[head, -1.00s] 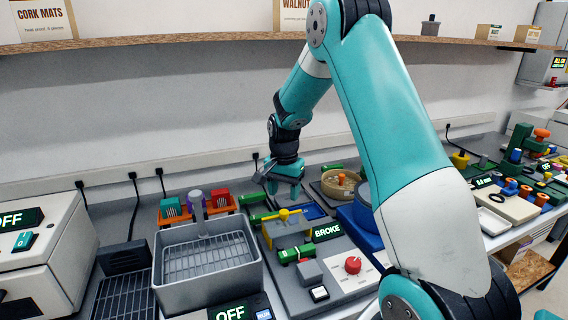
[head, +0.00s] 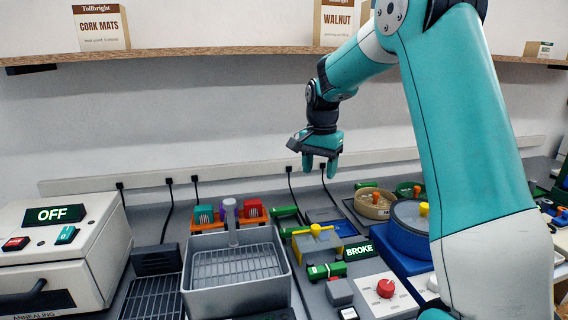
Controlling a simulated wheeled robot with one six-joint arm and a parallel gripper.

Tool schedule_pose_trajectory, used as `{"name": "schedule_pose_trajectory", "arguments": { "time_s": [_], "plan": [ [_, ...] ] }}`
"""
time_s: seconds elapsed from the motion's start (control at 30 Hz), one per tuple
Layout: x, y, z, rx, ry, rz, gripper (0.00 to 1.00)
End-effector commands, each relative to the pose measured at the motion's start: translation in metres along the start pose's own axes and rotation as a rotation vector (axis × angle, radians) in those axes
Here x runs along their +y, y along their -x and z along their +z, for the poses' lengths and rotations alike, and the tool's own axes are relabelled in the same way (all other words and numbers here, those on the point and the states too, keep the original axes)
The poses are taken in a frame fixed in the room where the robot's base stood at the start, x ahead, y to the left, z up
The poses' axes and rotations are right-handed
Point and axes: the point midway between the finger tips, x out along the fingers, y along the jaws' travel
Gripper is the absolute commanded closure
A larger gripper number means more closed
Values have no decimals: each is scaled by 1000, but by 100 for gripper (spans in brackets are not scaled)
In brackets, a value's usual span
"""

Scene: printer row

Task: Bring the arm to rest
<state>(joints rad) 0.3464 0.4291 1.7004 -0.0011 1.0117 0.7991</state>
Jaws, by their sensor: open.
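My gripper (head: 320,164) hangs from my teal arm in the head view, above the back of the bench and in front of the wall. Its two teal fingers point down and stand apart, with nothing between them. It is clear of the bench devices. Below it is a grey station with a yellow-handled clamp (head: 315,230), a green part (head: 326,271) and a display reading BROKE (head: 359,249). My upper arm covers part of the bench at the right.
A grey basin (head: 238,298) and an annealing box reading OFF (head: 62,262) stand at the left. An orange rack (head: 205,226) is behind the basin. A blue round device (head: 408,238) is close to my arm. A wooden shelf (head: 230,52) with boxes runs above.

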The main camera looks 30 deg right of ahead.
Motion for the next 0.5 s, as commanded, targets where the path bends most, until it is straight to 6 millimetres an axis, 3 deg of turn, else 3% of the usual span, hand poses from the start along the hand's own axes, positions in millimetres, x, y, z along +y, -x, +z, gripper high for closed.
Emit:
{"name": "schedule_pose_trajectory", "arguments": {
  "time_s": [0.17,0.27,0.37,0.47,0.5],
  "plan": [
    [0,0,0,0,1,0,45],
    [-3,3,11,-1,43,-7,45],
    [-9,11,48,-7,197,-33,45],
    [-11,23,113,-18,472,-82,45],
    [-8,27,145,-25,603,-107,45]
  ]
}}
